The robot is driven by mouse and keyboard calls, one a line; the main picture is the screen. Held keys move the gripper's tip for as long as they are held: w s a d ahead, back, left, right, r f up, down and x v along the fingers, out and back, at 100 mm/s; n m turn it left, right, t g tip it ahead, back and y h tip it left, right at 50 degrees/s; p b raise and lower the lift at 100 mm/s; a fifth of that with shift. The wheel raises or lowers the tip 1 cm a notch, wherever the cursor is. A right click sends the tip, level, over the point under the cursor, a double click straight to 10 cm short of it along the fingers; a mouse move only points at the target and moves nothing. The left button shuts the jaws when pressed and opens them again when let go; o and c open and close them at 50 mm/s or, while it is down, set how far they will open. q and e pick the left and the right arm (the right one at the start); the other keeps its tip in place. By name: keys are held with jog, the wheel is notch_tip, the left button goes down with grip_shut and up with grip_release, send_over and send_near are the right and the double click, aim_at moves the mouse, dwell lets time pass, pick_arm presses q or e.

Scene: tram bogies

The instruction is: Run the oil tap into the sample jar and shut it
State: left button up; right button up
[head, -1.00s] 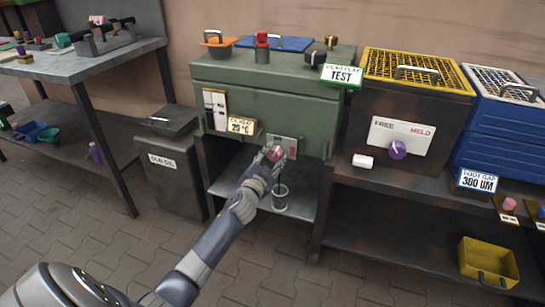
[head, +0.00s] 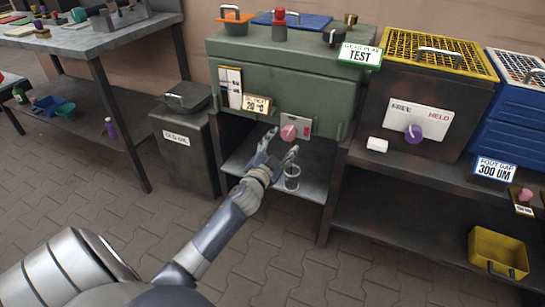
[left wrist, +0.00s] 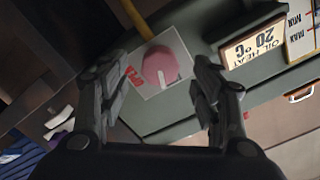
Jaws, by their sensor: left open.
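The oil tap is a round pink knob (head: 289,132) on a pale plate (head: 303,127) on the front of the green tank (head: 280,79). The sample jar (head: 292,178) is a small clear jar standing on the shelf below the tap. How full it is I cannot tell. My left gripper (head: 283,143) is open in front of and a little below the knob. In the left wrist view the knob lies between its spread fingers (left wrist: 160,82), apart from them. My right gripper is out of view.
A dark oil bin (head: 188,155) stands left of the tank. A brown unit with a purple knob (head: 413,133) and a white block (head: 377,144) are to the right. A yellow bin (head: 497,252) is on the lower shelf. The paved floor in front is clear.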

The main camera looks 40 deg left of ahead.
pick_arm(q)
jog(key=v, duration=0.7)
jog(key=shift+s, duration=0.2)
dwell(1.4)
